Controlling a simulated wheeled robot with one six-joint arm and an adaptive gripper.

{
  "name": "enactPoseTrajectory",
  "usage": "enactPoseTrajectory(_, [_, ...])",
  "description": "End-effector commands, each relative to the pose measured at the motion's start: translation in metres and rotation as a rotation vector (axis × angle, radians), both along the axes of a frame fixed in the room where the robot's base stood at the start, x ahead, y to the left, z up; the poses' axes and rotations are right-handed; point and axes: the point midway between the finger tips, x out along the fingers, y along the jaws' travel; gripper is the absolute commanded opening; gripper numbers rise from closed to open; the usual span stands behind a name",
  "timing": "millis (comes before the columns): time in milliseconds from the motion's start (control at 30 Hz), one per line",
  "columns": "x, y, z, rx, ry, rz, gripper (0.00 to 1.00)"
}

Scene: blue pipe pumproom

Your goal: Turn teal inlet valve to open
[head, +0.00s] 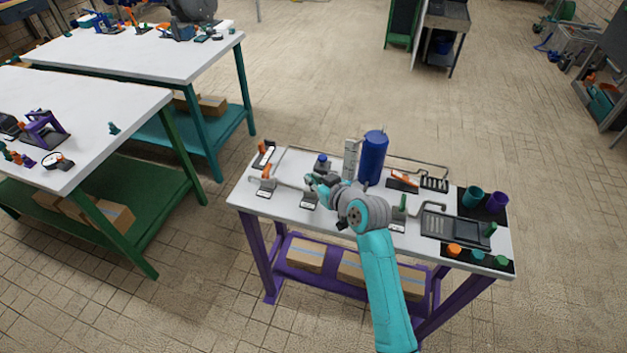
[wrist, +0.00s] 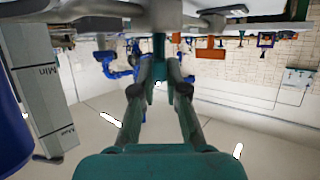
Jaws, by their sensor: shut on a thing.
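The teal inlet valve stands toward the left of the white-topped bench with the purple frame, and its small grey base (head: 309,201) shows below my gripper. Its handle is mostly hidden by my gripper in the head view. My gripper (head: 314,181) is at the valve, over the pipe run. In the wrist view my gripper (wrist: 159,90) has its two fingers drawn in toward each other, shut on the upright teal handle (wrist: 159,48) between them. The handle's exact angle is hard to tell.
A blue tank (head: 373,158) and a grey gauge plate (head: 350,160) stand close behind my gripper. An orange-handled valve (head: 267,173) is to its left, a green-handled one (head: 402,203) to its right. A grey tray (head: 455,228) and cups fill the bench's right end.

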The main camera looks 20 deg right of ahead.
Motion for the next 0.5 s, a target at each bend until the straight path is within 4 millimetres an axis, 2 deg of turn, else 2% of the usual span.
enactPoseTrajectory(500, [0.0001,-0.0003,-0.0016,0.0,0.004,0.041,0.0])
